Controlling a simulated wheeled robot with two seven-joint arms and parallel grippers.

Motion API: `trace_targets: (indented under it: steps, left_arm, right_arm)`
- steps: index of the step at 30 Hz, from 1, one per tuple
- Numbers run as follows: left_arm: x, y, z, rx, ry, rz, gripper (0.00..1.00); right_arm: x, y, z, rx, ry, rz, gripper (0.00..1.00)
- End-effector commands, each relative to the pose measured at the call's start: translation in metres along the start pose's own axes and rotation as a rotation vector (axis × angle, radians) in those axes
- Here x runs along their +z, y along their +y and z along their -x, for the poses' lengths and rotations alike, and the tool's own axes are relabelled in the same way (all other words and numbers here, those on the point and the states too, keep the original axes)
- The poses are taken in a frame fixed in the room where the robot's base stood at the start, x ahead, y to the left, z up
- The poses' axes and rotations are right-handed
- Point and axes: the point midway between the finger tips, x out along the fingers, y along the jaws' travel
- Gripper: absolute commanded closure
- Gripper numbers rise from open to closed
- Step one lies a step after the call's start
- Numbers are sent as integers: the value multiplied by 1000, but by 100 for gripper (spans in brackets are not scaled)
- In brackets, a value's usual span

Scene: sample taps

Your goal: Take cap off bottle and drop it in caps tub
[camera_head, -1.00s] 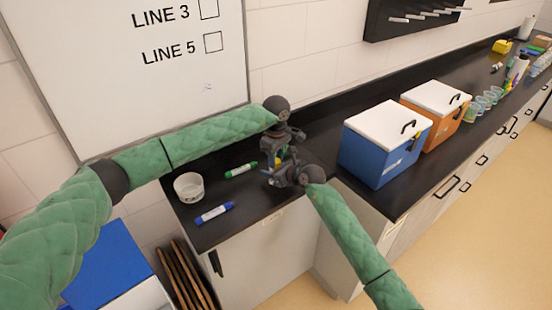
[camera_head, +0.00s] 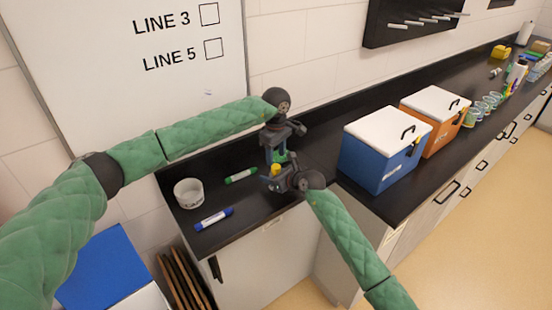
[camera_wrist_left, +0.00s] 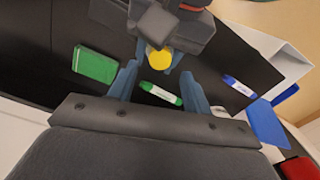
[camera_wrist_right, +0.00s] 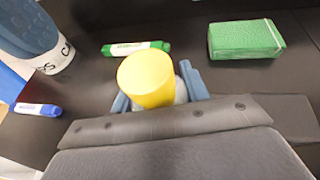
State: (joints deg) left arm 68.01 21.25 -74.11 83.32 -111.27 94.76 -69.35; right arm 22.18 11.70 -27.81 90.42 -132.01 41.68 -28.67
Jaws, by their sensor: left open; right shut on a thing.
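My right gripper (camera_wrist_right: 155,95) is shut on a bottle (camera_wrist_right: 181,92), pale where it shows beneath its yellow cap (camera_wrist_right: 147,78). The yellow cap is on top of the bottle and also shows in the head view (camera_head: 276,169) and left wrist view (camera_wrist_left: 158,60). Most of the bottle is hidden by the cap and gripper. My left gripper (camera_wrist_left: 160,87) is open and empty, its fingers pointing down toward the cap. In the left wrist view the cap appears between its fingers, apart from them. The white caps tub (camera_head: 189,194) stands at the counter's left end, its lettering partly visible in the right wrist view (camera_wrist_right: 58,60).
A green marker (camera_head: 241,175) and a blue marker (camera_head: 214,219) lie on the black counter near the tub. A green box (camera_wrist_right: 246,40) lies behind the bottle. Blue (camera_head: 383,155) and orange (camera_head: 433,125) coolers stand to the right. A whiteboard (camera_head: 130,90) is behind.

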Motion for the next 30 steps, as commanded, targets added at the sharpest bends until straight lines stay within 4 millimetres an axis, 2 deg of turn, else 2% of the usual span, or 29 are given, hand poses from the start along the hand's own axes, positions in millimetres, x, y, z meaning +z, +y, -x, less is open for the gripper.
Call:
trace_targets:
  steps: [9,14,20,30]
  left_arm:
    - [0,0,28,1,0,-231,51]
    - [0,0,31,1,0,-285,51]
    - [0,0,16,-1,-1,-286,51]
    - [1,0,-30,0,-2,-285,51]
  right_arm:
    - [0,0,0,0,0,0,100]
    - [0,0,0,0,0,0,100]
    - [0,0,0,0,0,0,100]
    - [0,0,0,0,0,0,100]
